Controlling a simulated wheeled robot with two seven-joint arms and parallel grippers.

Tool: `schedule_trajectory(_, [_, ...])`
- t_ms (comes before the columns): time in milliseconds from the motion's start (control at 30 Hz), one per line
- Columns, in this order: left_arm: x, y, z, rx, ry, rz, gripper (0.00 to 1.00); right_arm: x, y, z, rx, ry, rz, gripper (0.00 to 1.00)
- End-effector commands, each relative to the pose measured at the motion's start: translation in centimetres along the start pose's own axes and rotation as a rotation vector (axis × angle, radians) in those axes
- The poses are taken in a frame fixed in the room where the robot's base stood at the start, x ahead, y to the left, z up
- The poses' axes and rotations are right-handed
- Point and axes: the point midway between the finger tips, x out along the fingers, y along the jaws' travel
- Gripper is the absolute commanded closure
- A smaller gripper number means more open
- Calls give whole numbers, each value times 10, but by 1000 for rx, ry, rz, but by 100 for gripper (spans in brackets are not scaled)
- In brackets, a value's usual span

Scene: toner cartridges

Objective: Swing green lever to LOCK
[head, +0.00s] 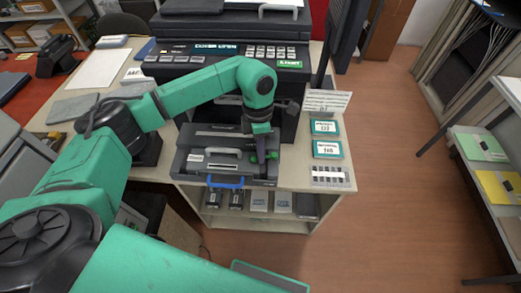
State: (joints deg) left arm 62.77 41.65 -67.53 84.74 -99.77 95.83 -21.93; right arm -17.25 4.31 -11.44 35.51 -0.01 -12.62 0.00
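The dark toner unit (195,165) lies on the counter in front of the printer, with a grey handle on top and a blue handle (226,183) at its front edge. A small green lever (272,155) shows at the unit's right end. My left gripper (262,150) points down right at this lever, and its fingers partly hide it. The fingers are too small and dark to tell whether they are open or closed on it. The LOCK marking cannot be read. My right gripper is not in view.
A large dark printer (225,60) with a lit display stands behind the unit. Two teal-edged cards (327,150) and a small label strip (330,175) lie to the right on the counter. Boxes sit on the shelf below (260,201). The floor at right is clear.

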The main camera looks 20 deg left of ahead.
Motion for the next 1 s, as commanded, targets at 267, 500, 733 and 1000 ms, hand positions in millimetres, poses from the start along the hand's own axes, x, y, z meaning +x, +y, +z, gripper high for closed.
schedule_trajectory(267, [4, 3, 1, 46, 8, 3, 100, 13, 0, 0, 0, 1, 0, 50])
schedule_trajectory(500, [0, 10, 3, 252, 49, 3, 100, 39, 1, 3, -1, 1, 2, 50])
schedule_trajectory(733, [-3, 10, 3, 262, 51, 1, 100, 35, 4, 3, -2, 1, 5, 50])
schedule_trajectory(1000, [-3, 10, 3, 260, 52, 1, 77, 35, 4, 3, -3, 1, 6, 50])
